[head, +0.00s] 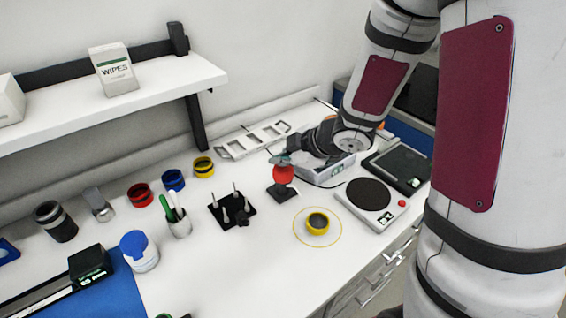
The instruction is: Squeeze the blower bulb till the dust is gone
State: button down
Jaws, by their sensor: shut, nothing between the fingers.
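The red blower bulb (284,174) stands upright on a small black base (282,193) near the middle of the bench. My gripper (277,159) reaches in from the right, its fingertips just above or behind the top of the bulb. It is shut, with nothing between its fingers; whether it touches the bulb I cannot tell. A yellow-rimmed dark round piece (318,221) lies inside a thin yellow circle on the bench, in front of the bulb. Dust on it is too small to make out.
A scale with a dark round plate (368,194) and a dark flat device (398,166) stand to the right. A black peg stand (234,211) and a pen cup (178,225) stand to the left. A slotted rack (252,138) lies behind. The front edge has drawers below.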

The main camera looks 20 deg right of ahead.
aim_at(282, 169)
jog(key=shift+r+p, duration=1.3)
jog(key=shift+p, duration=0.15)
notch_tip(282, 169, up, 5)
jog(key=p, duration=0.5)
dwell(0.6)
